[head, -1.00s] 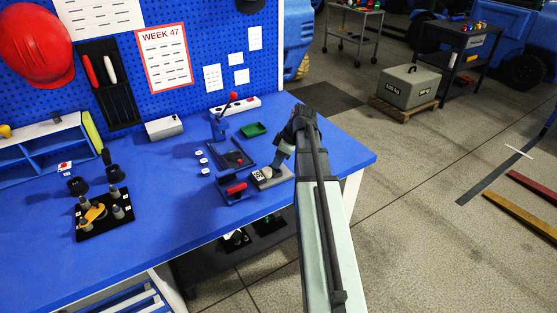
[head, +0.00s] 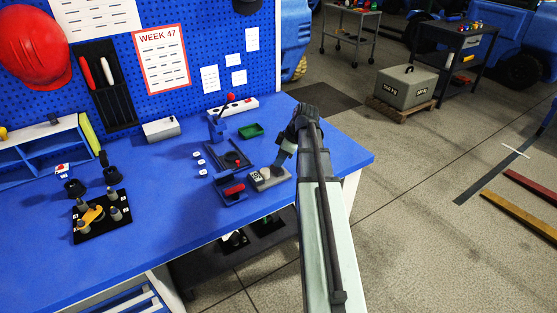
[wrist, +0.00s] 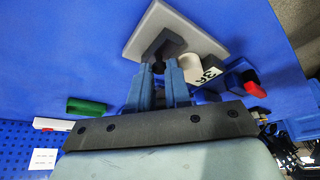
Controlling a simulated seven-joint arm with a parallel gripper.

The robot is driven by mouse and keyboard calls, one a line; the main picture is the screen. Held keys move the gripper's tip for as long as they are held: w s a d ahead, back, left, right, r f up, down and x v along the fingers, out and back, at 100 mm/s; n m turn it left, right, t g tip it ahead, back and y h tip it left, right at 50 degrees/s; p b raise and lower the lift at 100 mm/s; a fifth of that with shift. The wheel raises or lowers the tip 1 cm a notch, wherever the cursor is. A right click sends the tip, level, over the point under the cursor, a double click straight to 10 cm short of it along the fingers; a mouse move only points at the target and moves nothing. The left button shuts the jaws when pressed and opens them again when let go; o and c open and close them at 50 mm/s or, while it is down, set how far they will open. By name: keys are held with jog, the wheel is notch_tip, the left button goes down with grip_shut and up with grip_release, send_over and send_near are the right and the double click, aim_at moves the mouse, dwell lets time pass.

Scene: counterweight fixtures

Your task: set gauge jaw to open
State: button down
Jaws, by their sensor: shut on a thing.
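The gauge appears to be a light grey block (head: 274,181) with a white number label at the right of the bench's fixtures. In the wrist view the grey block (wrist: 152,22) carries a dark slide-like part (wrist: 163,46), which I take for the gauge jaw, and a white cylinder (wrist: 189,66) beside it. My gripper (wrist: 156,70) has its two blue fingertips closed on the dark part. In the head view my gripper (head: 285,151) is just above the block, partly hidden by my arm. The jaw's position cannot be told.
A black plate with pegs (head: 103,221) is farther left. The bench's right edge is close.

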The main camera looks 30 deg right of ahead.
jog(key=c, duration=1.1)
grip_release()
jog(key=shift+o, duration=0.2)
jog(key=shift+r, duration=0.15)
jog(key=v, duration=1.3)
jog(key=shift+r, duration=0.25)
jog(key=shift+s+d, duration=0.1)
jog(key=shift+s, duration=0.05)
